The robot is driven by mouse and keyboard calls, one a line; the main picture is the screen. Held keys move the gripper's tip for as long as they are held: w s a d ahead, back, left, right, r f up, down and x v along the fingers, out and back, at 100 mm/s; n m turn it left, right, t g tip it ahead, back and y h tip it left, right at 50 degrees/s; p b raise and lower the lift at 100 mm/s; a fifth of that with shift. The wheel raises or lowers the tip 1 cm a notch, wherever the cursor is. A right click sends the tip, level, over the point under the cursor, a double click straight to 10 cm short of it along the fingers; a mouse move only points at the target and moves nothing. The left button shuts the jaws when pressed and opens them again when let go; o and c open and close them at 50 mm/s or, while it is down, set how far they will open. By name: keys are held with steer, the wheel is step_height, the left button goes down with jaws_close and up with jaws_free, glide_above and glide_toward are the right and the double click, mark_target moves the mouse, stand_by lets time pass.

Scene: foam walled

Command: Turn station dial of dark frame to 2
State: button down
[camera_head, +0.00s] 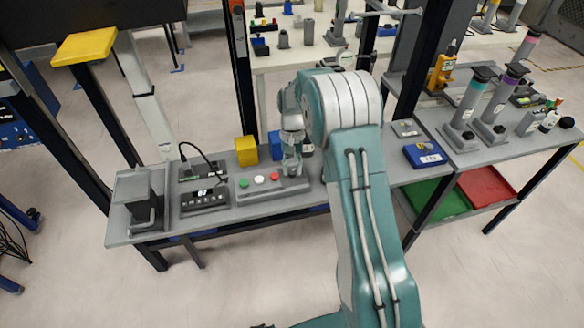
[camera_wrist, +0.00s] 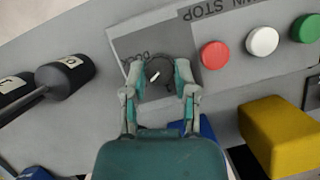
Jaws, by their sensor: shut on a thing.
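The station dial (camera_wrist: 158,73) is a dark round knob with a white pointer mark, on a grey plate (camera_wrist: 128,46) with small markings partly hidden by a finger. My gripper (camera_wrist: 160,82) has one teal finger on each side of the dial and is shut on it in the wrist view. In the head view my gripper (camera_head: 291,166) reaches down onto the right end of the grey button box (camera_head: 268,192), and hides the dial there. The number the pointer faces is not readable.
Red (camera_wrist: 214,55), white (camera_wrist: 263,41) and green (camera_wrist: 305,28) buttons sit beside the dial. A yellow block (camera_wrist: 285,135) and a blue block (camera_head: 276,143) stand close behind the box. A display unit (camera_head: 204,197) is to the left. Dark posts flank the bench.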

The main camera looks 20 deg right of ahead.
steer(key=shift+f, duration=0.1)
steer(key=shift+c, duration=2.1)
jaws_free()
steer(key=shift+a, duration=0.1)
steer(key=v, duration=1.2)
